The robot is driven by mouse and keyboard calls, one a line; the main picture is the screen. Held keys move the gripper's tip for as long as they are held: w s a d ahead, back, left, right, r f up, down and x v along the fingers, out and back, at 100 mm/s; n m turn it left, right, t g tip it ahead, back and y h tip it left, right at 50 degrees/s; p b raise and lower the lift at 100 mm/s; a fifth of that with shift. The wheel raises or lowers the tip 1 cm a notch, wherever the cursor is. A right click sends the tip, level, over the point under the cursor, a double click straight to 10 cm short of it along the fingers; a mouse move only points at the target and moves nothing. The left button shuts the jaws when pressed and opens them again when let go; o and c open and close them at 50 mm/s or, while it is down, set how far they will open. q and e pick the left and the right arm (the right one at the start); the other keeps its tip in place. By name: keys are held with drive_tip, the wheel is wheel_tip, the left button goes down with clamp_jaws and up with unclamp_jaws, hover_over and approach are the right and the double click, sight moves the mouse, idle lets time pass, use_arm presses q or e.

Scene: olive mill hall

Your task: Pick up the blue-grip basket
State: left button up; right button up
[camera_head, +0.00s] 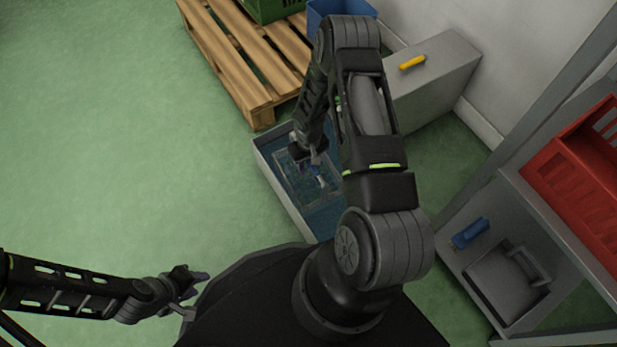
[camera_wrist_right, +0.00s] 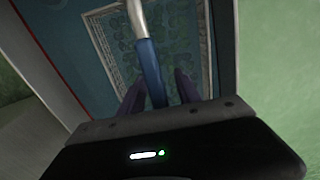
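The basket (camera_head: 285,162) sits inside a grey-walled, blue-floored bin on the floor, largely hidden by my right arm in the head view. In the right wrist view its pale rim (camera_wrist_right: 208,45) frames a mesh bottom, and its metal handle carries a blue grip (camera_wrist_right: 150,72). My right gripper (camera_head: 318,165) is over the basket. In the wrist view its two dark fingers (camera_wrist_right: 160,90) stand apart on either side of the blue grip; contact cannot be told. My left gripper (camera_head: 193,292) is low at left, away from the basket, with its fingers apart and empty.
The bin's wall (camera_head: 277,193) surrounds the basket closely. A wooden pallet (camera_head: 240,62) with a green crate (camera_head: 270,8) lies behind it. A grey box (camera_head: 435,85) with a yellow handle stands right. A shelf (camera_head: 480,270) with a red crate (camera_head: 580,165) is far right. Left floor is clear.

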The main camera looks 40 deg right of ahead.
drive_tip(key=shift+f, duration=0.15)
drive_tip(key=shift+c, duration=0.2)
idle(0.3)
clamp_jaws()
idle(1.2)
